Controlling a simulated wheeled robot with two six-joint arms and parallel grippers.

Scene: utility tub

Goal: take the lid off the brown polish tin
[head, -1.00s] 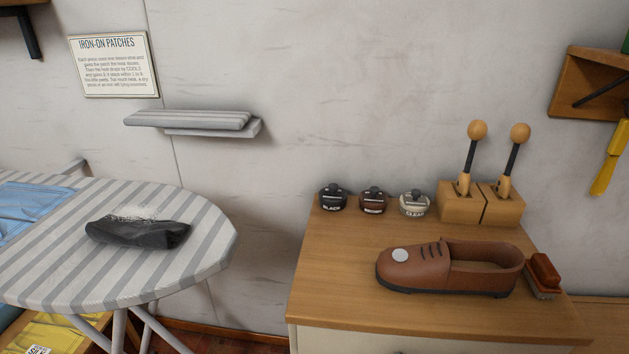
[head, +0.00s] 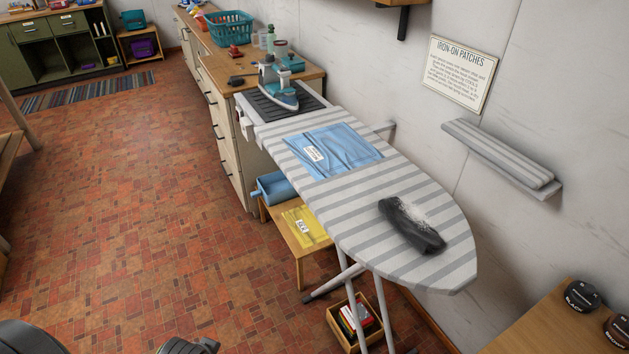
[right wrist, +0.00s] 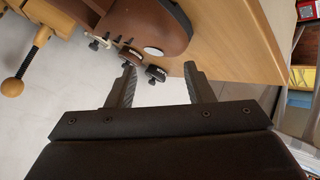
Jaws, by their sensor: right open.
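The brown polish tin (head: 617,330) is cut off by the right edge of the head view, on the wooden cabinet top. It also shows small in the right wrist view (right wrist: 132,56), in the middle of a row of tins. Its lid appears to be on. The black tin (head: 582,295) stands beside it. My right gripper (right wrist: 160,88) is open and empty; the tins appear beyond and between its fingertips, apart from them. My left gripper is not clearly seen; only dark parts of mine show at the bottom of the head view.
The brown shoe (right wrist: 155,25) lies near the tins. The clear tin (right wrist: 100,43) and wooden-handled tools (right wrist: 28,65) stand farther along. The striped ironing board (head: 440,265) carries a dark cloth (head: 412,228), left of the cabinet (head: 545,325). Tiled floor (head: 130,210) is open at left.

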